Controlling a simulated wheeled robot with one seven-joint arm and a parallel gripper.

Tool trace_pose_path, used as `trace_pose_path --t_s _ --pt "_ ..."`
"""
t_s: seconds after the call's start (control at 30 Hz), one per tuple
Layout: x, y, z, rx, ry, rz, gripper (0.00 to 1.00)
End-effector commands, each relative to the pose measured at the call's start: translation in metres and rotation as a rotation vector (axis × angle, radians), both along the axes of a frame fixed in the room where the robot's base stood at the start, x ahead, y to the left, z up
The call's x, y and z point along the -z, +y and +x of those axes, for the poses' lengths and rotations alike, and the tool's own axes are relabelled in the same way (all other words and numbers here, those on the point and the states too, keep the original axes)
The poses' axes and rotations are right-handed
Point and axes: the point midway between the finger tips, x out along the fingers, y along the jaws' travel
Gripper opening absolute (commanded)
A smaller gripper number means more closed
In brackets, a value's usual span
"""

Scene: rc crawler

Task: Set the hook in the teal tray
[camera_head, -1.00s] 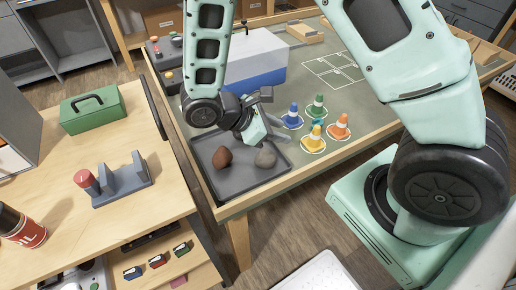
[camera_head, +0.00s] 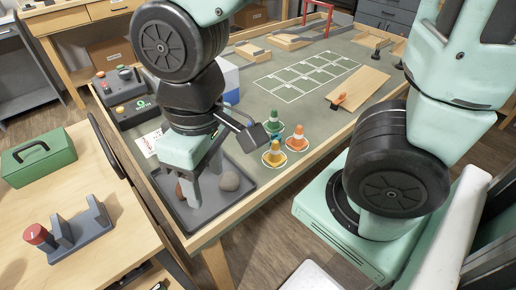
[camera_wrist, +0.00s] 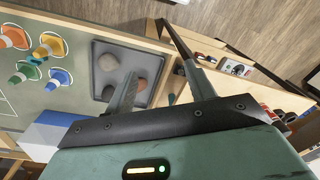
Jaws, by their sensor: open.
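My gripper (camera_head: 204,180) is open, pointing down over the left end of the dark grey tray (camera_head: 235,196). Its two fingers also show in the wrist view (camera_wrist: 159,72), apart, with nothing seen held between them. The tray holds a grey stone (camera_head: 229,181) and a brown stone (camera_head: 180,190), partly hidden behind a finger. I cannot make out a hook in any view. No tray that is clearly teal shows; a small teal-blue thing (camera_wrist: 38,60) lies among the cones, too small to tell.
Green (camera_head: 273,121), orange (camera_head: 297,138) and yellow (camera_head: 274,154) cones stand right of the tray; a blue cone (camera_wrist: 59,78) shows in the wrist view. A green toolbox (camera_head: 38,160) and a grey holder (camera_head: 82,232) stand on the left bench. A wooden ramp (camera_head: 357,88) lies further right.

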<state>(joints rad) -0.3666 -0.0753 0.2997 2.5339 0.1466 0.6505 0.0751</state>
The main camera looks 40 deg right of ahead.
Motion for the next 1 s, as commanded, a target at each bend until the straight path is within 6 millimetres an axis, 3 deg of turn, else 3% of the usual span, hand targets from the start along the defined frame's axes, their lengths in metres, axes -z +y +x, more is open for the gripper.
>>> trace_pose_path --t_s 0.07,0.17,0.3,0.4,0.53,0.6,0.7,1.0 --pt "0.002 -0.02 0.034 0.248 0.036 0.016 0.55" --pt "0.008 -0.067 0.085 0.673 0.082 0.027 0.55" --pt "0.023 -0.163 0.137 1.281 0.115 0.012 0.55" --pt "0.032 -0.232 0.151 1.64 0.112 -0.013 0.55" --pt "0.037 -0.298 0.152 1.955 0.088 -0.043 0.55" --pt "0.038 -0.319 0.15 2.05 0.077 -0.053 0.55" --pt "0.043 -0.331 0.149 2.109 0.069 -0.059 0.55" --pt "0.1 -0.331 0.147 2.112 0.073 -0.062 0.55"
